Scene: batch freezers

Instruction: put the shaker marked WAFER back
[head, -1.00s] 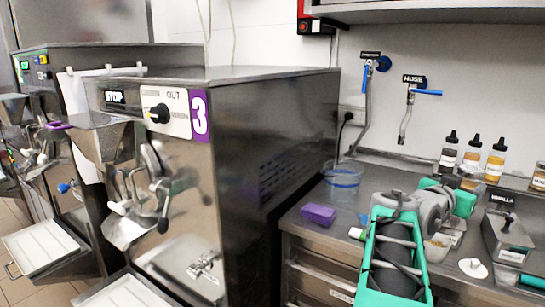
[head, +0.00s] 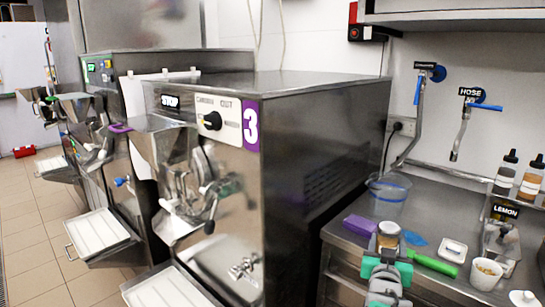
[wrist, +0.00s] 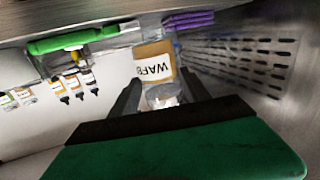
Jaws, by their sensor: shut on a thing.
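The shaker marked WAFER (wrist: 154,62) shows in the wrist view with a tan label, its lettering upside down and partly cut off. My gripper (wrist: 160,88) is shut on it, with a dark finger on each side. In the head view the shaker (head: 388,236) is a small jar with tan contents, held at the front edge of the steel counter. My gripper (head: 386,264) shows just below it there. I cannot tell whether the shaker's base touches the counter.
A clear bucket (head: 388,196), purple sponge (head: 360,225), blue cloth (head: 413,238), green-handled tool (head: 433,263) and white cup (head: 487,271) crowd the counter. A LEMON container (head: 502,237) and bottles (head: 503,180) stand right. Batch freezer 3 (head: 310,170) blocks the left.

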